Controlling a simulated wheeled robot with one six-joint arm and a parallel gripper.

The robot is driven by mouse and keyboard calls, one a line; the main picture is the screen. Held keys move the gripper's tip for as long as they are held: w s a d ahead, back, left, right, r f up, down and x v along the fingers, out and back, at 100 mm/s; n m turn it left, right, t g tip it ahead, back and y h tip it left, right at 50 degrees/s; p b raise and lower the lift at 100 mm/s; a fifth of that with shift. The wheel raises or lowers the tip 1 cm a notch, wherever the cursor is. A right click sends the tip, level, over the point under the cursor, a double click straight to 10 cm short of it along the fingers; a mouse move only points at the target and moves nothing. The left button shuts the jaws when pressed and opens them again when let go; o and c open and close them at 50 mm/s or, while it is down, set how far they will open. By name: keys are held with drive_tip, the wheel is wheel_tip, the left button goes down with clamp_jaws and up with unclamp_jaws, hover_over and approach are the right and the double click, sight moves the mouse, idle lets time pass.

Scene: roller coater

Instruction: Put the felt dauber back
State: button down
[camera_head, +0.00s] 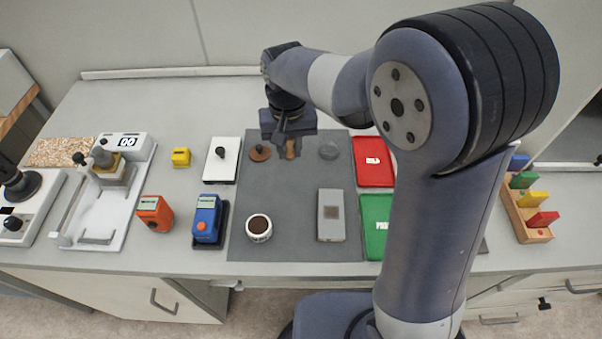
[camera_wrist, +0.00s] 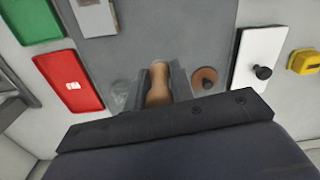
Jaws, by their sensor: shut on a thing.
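My gripper (camera_head: 288,137) is over the back of the grey mat (camera_head: 283,190). It is shut on a tan wooden-looking piece, which I take to be the felt dauber (camera_head: 291,151). In the wrist view the dauber (camera_wrist: 158,88) stands between the two fingers (camera_wrist: 160,76); its felt end cannot be made out. A clear round dish (camera_head: 329,150) lies just right of the gripper in the head view, and a brown disc with a small knob (camera_head: 260,153) lies just left. Whether the dauber touches the mat cannot be told.
A jar with dark brown contents (camera_head: 258,228) and a grey block (camera_head: 331,215) stand at the mat's front. Red (camera_head: 374,170) and green (camera_head: 374,226) trays lie right. A white plate with a black knob (camera_head: 221,170) lies left. Blue (camera_head: 206,219) and orange (camera_head: 154,214) devices stand further left.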

sight(291, 182)
wheel_tip(291, 182, down, 10)
drive_tip(key=shift+r+p, duration=0.2)
drive_tip(key=shift+p, duration=0.45)
drive_tip(key=shift+f, duration=0.1)
drive_tip(key=shift+f, duration=0.15)
drive_tip(key=c, duration=1.2)
unclamp_jaws()
drive_tip(key=shift+c, duration=0.2)
wheel_tip(291, 182, up, 13)
drive_tip(key=shift+f+b, duration=0.2)
drive_tip(key=shift+b, duration=0.35)
